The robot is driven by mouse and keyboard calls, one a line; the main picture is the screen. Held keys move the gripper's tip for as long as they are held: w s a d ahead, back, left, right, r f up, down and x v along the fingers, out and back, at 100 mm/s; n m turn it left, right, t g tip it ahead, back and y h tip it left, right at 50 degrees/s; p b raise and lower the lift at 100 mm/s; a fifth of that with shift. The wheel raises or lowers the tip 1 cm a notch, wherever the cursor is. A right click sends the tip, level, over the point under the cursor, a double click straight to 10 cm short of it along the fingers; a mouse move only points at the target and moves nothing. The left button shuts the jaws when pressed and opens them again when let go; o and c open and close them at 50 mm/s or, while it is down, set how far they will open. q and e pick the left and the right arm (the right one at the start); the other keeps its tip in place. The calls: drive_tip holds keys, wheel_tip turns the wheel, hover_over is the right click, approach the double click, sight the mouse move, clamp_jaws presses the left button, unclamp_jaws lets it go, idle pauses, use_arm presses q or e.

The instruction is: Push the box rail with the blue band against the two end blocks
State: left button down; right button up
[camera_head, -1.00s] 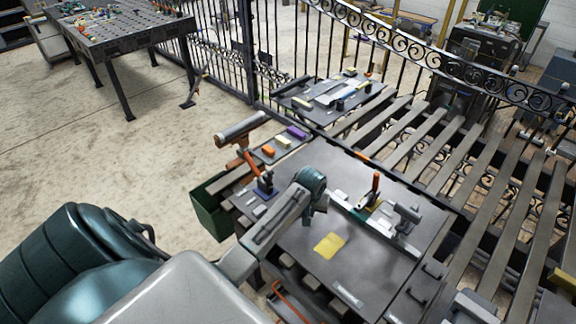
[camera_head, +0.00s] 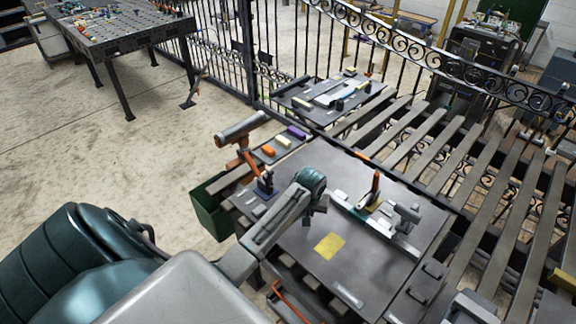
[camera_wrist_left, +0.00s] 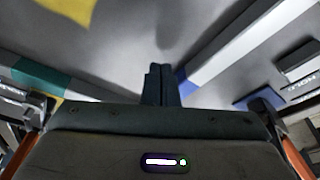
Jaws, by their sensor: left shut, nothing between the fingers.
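My left gripper (camera_wrist_left: 160,85) is shut and empty, its two fingertips together. In the head view the left gripper (camera_head: 322,204) is low over the dark table, at the left end of a pale rail (camera_head: 347,206). In the left wrist view, a pale rail (camera_wrist_left: 245,45) with a blue band (camera_wrist_left: 187,89) lies just right of the fingers; I cannot tell whether they touch it. Another pale piece with teal and yellow bands (camera_wrist_left: 55,82) lies left of the fingers. I cannot make out the two end blocks with certainty. The right gripper is not in view.
A yellow sheet (camera_head: 329,246) lies flat on the table (camera_head: 300,240). An orange-handled clamp (camera_head: 375,186) and a grey fixture (camera_head: 408,217) stand to the right of the gripper. A green bin (camera_head: 210,212) hangs at the left edge. Slatted gate bars (camera_head: 455,150) lie behind.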

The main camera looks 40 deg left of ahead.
use_arm(q)
drive_tip(key=shift+f+b, duration=0.3)
drive_tip(key=shift+f, duration=0.5)
drive_tip(key=shift+r+p, duration=0.25)
drive_tip(key=shift+p, duration=0.3)
idle(0.7)
drive_tip(key=shift+w+a, duration=0.2)
drive_tip(key=shift+a, duration=1.95)
drive_tip(key=shift+w+a, duration=0.15)
drive_tip(key=shift+a, duration=2)
drive_tip(key=shift+d, duration=0.2)
drive_tip(key=shift+s+d, duration=0.1)
drive_tip(key=shift+d, duration=1)
wheel_tip(320, 180, up, 8)
